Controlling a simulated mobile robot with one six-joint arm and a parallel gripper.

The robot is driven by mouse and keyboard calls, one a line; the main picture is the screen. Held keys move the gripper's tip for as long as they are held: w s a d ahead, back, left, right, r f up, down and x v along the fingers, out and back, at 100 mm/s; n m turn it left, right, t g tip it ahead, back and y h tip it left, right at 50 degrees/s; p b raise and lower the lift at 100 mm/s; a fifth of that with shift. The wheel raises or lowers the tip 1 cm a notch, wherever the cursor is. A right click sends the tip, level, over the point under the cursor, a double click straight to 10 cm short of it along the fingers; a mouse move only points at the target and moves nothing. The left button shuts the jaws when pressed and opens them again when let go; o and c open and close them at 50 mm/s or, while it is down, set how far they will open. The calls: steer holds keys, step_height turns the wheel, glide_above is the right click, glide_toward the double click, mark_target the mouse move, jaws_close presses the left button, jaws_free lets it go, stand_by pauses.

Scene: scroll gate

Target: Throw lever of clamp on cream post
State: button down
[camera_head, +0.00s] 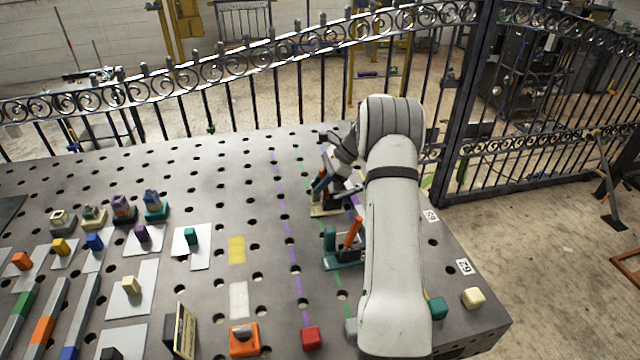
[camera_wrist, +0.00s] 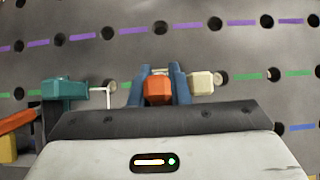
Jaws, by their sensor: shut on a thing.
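The clamp with the cream post stands on the perforated table, and its cream base (camera_head: 326,210) shows beneath my gripper (camera_head: 322,186) in the head view. In the wrist view, my gripper (camera_wrist: 162,86) has its two blue fingers closed on the orange lever (camera_wrist: 158,92), one finger on each side. The cream post (camera_wrist: 202,83) is just right of the fingers there. My wrist hides much of this clamp in the head view.
A teal clamp (camera_head: 345,262) with a raised orange lever (camera_head: 352,232) stands close by, nearer the camera; its teal post (camera_wrist: 64,89) shows in the wrist view. A red block (camera_head: 311,338) and an orange block (camera_head: 244,340) sit nearer. A metal fence (camera_head: 255,105) runs behind the table.

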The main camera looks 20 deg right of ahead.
steer(key=c, duration=1.4)
jaws_free()
steer(key=shift+f, duration=0.2)
steer(key=shift+o, duration=0.2)
steer(key=shift+d+r, duration=0.1)
steer(key=shift+r, duration=0.05)
steer(key=b+v, duration=0.1)
steer(key=v, duration=0.6)
steer(key=shift+r, duration=0.2)
steer(key=shift+d, duration=0.15)
